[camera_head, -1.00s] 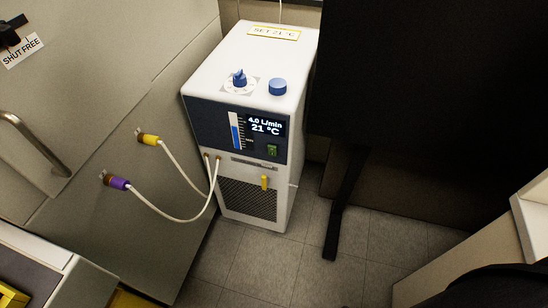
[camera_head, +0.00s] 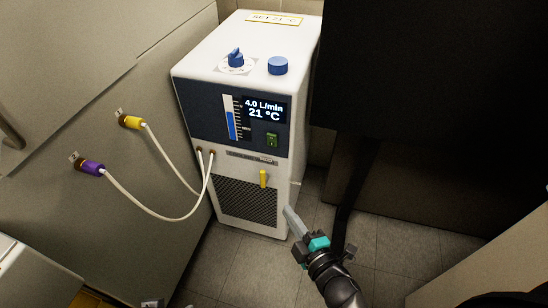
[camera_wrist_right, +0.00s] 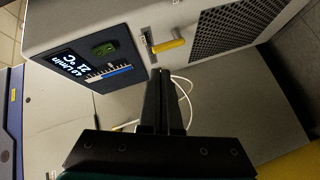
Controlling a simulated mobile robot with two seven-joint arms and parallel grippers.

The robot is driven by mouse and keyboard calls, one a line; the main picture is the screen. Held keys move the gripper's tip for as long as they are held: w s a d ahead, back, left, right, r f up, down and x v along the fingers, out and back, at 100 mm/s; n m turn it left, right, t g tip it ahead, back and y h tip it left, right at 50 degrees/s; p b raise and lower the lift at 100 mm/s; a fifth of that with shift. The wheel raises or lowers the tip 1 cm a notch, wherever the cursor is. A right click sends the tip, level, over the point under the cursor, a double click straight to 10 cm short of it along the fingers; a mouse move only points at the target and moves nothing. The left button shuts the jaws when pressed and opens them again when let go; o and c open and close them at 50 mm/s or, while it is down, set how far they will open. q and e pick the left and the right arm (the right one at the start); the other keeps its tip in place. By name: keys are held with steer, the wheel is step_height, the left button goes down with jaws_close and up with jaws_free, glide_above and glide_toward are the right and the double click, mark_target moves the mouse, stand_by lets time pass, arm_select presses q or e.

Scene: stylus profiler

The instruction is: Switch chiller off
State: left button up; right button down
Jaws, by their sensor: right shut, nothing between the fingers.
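The chiller (camera_head: 250,85) is a white box with a dark front panel, standing on the floor. Its display (camera_head: 264,109) is lit and reads 4.0 L/min and 21 °C. A green rocker switch (camera_head: 272,140) sits below the display; it also shows in the right wrist view (camera_wrist_right: 104,48). A yellow lever (camera_head: 263,179) is on the lower front, near the grille. My right gripper (camera_head: 288,210) is shut and empty, low by the chiller's front right edge in the head view. In the wrist view its fingers (camera_wrist_right: 161,72) point towards the chiller front, near the yellow lever (camera_wrist_right: 168,46). My left gripper does not show.
Two white hoses run from the chiller to yellow (camera_head: 131,122) and purple (camera_head: 91,168) connectors on the left cabinet (camera_head: 60,100). A blue-knobbed dial (camera_head: 236,59) and a blue cap (camera_head: 278,66) are on the chiller's top. A dark panel (camera_head: 420,80) stands at right.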

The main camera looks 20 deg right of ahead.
mark_target(272, 141)
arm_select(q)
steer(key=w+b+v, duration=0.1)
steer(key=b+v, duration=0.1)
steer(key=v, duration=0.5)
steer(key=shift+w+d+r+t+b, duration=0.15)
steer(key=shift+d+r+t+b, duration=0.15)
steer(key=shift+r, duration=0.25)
arm_select(e)
step_height(272, 141, up, 8)
steer(key=n+t+y, duration=0.1)
steer(key=n+t, duration=0.1)
steer(key=n, duration=0.3)
steer(key=shift+w+r+n+t+y, duration=0.15)
steer(key=shift+w+n+t+y, duration=0.15)
steer(key=shift+n+t, duration=0.1)
